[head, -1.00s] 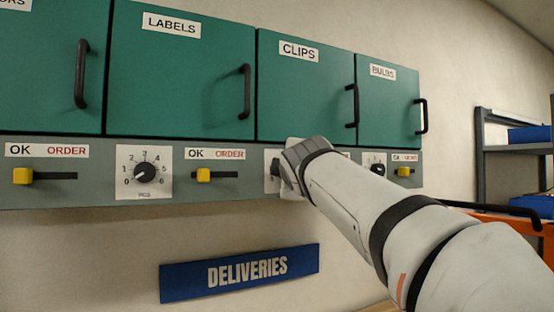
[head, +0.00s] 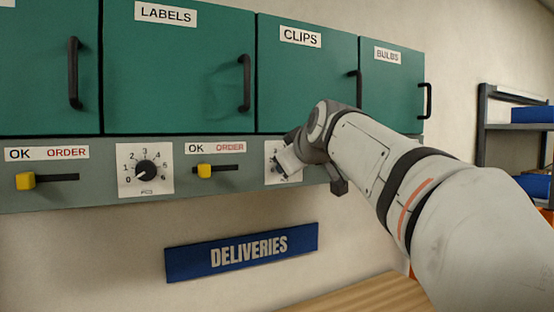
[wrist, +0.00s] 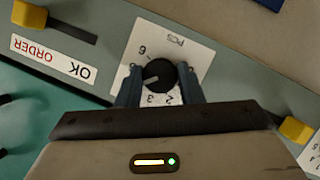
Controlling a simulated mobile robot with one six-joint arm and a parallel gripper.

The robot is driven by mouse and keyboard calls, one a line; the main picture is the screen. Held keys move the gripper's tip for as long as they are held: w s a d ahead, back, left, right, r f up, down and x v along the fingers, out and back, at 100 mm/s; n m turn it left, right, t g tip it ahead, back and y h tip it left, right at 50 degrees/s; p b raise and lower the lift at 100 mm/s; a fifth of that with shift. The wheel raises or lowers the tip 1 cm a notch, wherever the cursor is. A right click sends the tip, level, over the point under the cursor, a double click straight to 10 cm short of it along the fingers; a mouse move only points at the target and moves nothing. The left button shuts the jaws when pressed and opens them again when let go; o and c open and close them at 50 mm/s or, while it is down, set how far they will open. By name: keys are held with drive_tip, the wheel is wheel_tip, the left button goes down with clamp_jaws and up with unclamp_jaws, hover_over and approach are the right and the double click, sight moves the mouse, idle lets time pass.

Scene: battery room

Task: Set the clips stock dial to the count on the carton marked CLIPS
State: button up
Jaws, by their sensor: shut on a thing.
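The clips stock dial, a black knob (wrist: 158,74) on a white plate (wrist: 184,36), is upside down in the wrist view. My gripper (wrist: 160,88) is shut on the knob, one finger on each side. The knob's white mark points left and slightly down, between the visible 6 and 3; the fingers hide the numbers there. In the head view my gripper (head: 287,160) covers most of the dial plate (head: 271,147), below the closed green door (head: 300,85) labelled CLIPS. No carton marked CLIPS is in view.
The LABELS dial (head: 146,170) is left of my gripper, pointing near 0. A yellow slider (head: 204,171) lies between the two dials. Doors with black handles are above. A blue DELIVERIES sign (head: 242,252) and wooden surface (head: 365,297) are below. Shelves (head: 515,125) stand right.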

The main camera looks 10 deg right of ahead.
drive_tip(key=shift+w+d+r+m+g+y+b, duration=0.1)
drive_tip(key=shift+m+g+y+b, duration=0.2)
drive_tip(key=shift+m+y, duration=1.1)
drive_tip(key=shift+s+d+m+g+y+b, duration=0.15)
drive_tip(key=shift+m+y+b, duration=0.45)
drive_tip(key=shift+m, duration=1.4)
drive_tip(key=shift+w+d+r+m+g+y+b, duration=0.15)
drive_tip(key=shift+m+g+y, duration=0.1)
drive_tip(key=shift+m+y, duration=1.25)
drive_tip(key=shift+f+m, duration=0.1)
drive_tip(key=shift+m, duration=0.2)
drive_tip(key=o, duration=0.9)
drive_tip(key=shift+f, duration=0.1)
drive_tip(key=shift+o, duration=0.3)
